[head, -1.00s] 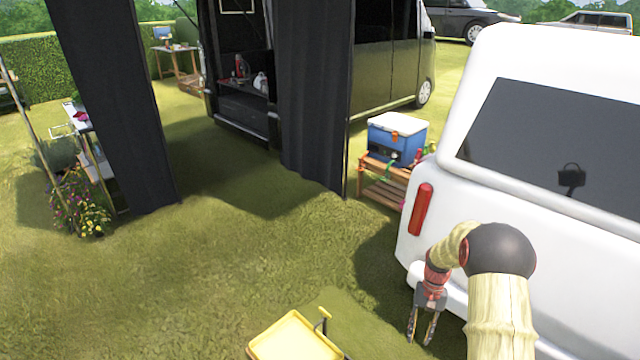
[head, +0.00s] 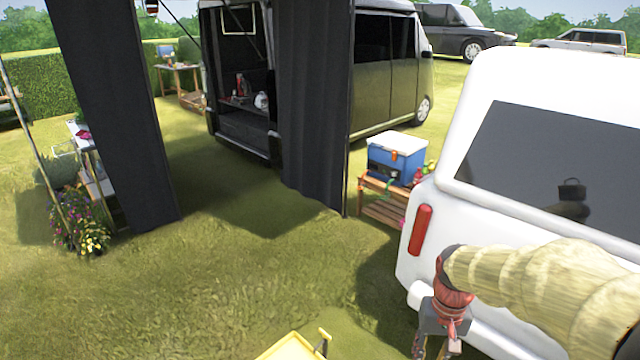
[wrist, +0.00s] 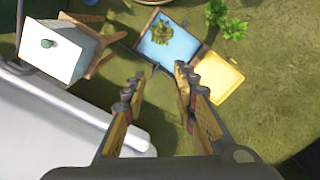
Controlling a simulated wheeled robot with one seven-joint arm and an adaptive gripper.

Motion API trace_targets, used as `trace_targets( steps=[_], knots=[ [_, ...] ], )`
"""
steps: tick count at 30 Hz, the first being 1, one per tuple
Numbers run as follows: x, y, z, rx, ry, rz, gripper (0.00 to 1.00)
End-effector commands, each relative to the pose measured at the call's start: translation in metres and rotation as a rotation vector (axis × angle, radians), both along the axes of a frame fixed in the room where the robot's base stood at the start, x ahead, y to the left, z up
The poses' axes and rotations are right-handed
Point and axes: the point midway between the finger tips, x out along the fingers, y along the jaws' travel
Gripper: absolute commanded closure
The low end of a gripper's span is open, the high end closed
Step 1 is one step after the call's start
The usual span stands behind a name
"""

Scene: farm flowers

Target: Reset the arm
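My gripper (head: 434,346) hangs pointing down at the lower right of the head view, beside the rear bumper of the white vehicle (head: 432,240). Its fingertips are cut off by the frame's bottom edge there. In the wrist view both fingers of my gripper (wrist: 160,84) show, spread apart with an empty gap between them. Grass shows through the gap. My arm, in a pale cover, reaches in from the right edge of the head view.
A yellow tray (head: 292,348) is at the bottom edge; the wrist view shows a yellow tray (wrist: 214,80) and a blue one (wrist: 172,52) holding a plant. A blue cooler (head: 395,160) stands on a wooden stand. Black curtains (head: 312,110) hang before a dark van. Open grass lies centre-left.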

Motion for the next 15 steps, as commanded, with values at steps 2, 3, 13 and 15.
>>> trace_targets(
  steps=[2,3,13,15],
  knots=[
    [-0.016,0.005,0.017,-0.006,-0.032,0.013,0.72],
    [-0.024,0.008,0.023,-0.009,-0.045,0.019,0.72],
    [-0.087,0.026,0.069,-0.031,-0.171,0.063,0.72],
    [-0.099,0.029,0.078,-0.034,-0.201,0.071,0.72]
  ],
)
